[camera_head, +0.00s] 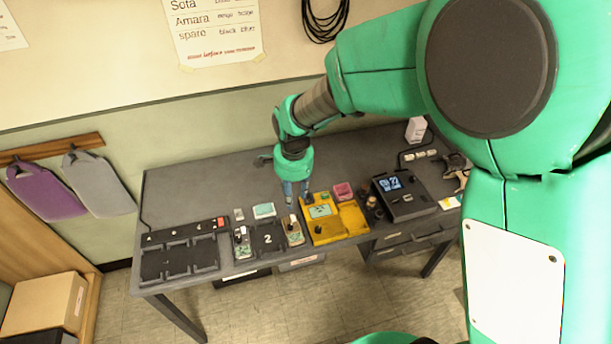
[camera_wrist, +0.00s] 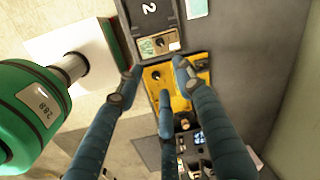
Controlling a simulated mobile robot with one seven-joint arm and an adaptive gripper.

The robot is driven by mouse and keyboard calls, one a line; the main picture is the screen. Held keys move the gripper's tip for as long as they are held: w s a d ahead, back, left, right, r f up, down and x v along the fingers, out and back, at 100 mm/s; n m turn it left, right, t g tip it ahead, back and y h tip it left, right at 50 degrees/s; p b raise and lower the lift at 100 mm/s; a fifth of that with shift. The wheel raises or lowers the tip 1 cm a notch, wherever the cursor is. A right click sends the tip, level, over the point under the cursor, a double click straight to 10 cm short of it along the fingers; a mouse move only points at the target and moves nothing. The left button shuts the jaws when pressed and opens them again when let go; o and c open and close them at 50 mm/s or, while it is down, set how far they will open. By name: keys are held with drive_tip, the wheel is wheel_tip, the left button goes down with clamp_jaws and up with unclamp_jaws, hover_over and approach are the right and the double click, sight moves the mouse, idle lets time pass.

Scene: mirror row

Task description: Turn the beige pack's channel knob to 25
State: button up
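A small tan pack (camera_head: 294,230) with a green display stands between the "2" panel and the yellow unit. A paler, beige-looking pack (camera_head: 243,243) with a dark knob on top stands left of the "2" panel. Which one is the beige pack, and what the displays read, is too small to tell. The tan pack also shows in the wrist view (camera_wrist: 160,43), with a dark knob beside its display. My gripper (camera_head: 295,200) hangs above the table behind the tan pack. In the wrist view its blue fingers (camera_wrist: 158,76) are spread apart with nothing between them.
The yellow unit (camera_head: 340,222) stands right of the tan pack, with a pink box (camera_head: 343,191) behind it. A black device with a lit screen (camera_head: 402,195) is farther right. A black tray rack (camera_head: 180,255) fills the left end. Clear tabletop (camera_head: 200,185) lies behind it.

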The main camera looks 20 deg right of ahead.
drive_tip(key=s+d+r+n, duration=0.1)
drive_tip(key=s+r+n, duration=0.1)
drive_tip(key=r, duration=0.3)
drive_tip(key=s+d+r+n+t, duration=0.1)
drive_tip(key=s+r+n, duration=0.1)
drive_tip(key=r, duration=0.4)
drive_tip(key=shift+s+d+r+n, duration=0.25)
drive_tip(key=shift+s+d+n, duration=0.1)
drive_tip(key=shift+n, duration=0.25)
drive_tip(key=shift+a+f, duration=0.1)
drive_tip(key=n+g+b, duration=0.2)
drive_tip(key=n, duration=1.6)
hover_over(290, 226)
wheel_tip(290, 226, down, 15)
drive_tip(key=shift+f, duration=0.2)
drive_tip(key=shift+f, duration=0.1)
wheel_tip(290, 226, down, 14)
drive_tip(key=b, duration=0.3)
drive_tip(key=shift+r, duration=0.2)
